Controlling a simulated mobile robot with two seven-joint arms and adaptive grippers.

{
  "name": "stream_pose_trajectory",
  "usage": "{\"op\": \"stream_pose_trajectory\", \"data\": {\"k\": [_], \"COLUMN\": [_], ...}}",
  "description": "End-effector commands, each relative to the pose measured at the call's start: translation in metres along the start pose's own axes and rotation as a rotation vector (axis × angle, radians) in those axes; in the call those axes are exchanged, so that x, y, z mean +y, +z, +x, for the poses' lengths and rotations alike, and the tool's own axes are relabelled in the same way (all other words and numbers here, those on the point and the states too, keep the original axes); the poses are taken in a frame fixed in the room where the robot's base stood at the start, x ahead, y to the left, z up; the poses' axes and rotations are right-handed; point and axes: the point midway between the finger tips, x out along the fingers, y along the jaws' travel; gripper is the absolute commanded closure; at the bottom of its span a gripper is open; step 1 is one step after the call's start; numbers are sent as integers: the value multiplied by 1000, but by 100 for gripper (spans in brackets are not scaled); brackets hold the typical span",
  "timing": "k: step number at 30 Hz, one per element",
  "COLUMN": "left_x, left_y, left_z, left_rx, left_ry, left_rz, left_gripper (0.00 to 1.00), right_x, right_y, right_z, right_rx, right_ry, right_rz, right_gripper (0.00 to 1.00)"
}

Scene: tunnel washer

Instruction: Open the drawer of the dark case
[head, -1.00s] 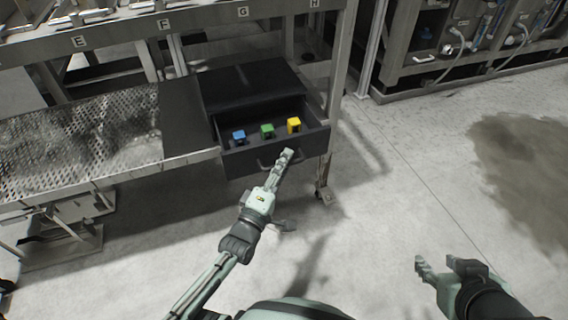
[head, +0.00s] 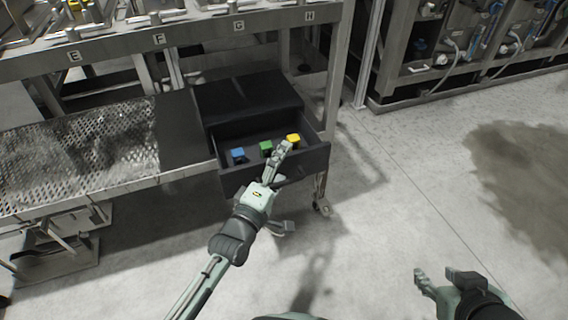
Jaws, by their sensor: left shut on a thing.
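The dark case (head: 248,98) stands under the metal frame with its drawer (head: 316,160) pulled out toward me. Inside the drawer are a blue block (head: 238,155), a green block (head: 266,148) and a yellow block (head: 293,138). My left gripper (head: 282,150) is at the drawer front, its fingers shut on the drawer handle, which they largely hide. Its fingertips overlap the front's upper edge in the picture, just left of the yellow block. My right gripper (head: 434,277) is at the lower right, open and empty, away from the case.
A perforated metal shelf (head: 80,150) is left of the case. A frame leg with a caster (head: 321,206) stands right of the drawer. Machinery (head: 470,40) fills the back right. The concrete floor in front and to the right is clear, with a dark stain (head: 520,180).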

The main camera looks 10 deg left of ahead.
Motion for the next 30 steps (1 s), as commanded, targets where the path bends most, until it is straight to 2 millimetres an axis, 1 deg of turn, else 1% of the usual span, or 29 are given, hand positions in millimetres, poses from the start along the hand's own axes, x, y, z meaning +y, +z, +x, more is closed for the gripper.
{"op": "stream_pose_trajectory", "data": {"k": [1,9,19,25,30], "left_x": [15,13,9,8,6], "left_y": [-6,-5,-4,-3,-1], "left_z": [2,-14,-37,-51,-63], "left_rx": [10,9,9,7,6], "left_ry": [29,27,26,26,24], "left_rz": [7,5,5,3,0], "left_gripper": [29,43,55,52,54], "right_x": [0,1,2,3,3], "right_y": [-2,-5,-9,-11,-13], "right_z": [-2,-6,-11,-13,-15], "right_rx": [1,1,1,1,1], "right_ry": [0,0,0,0,0], "right_rz": [0,0,0,0,0], "right_gripper": [60,60,60,60,60]}}
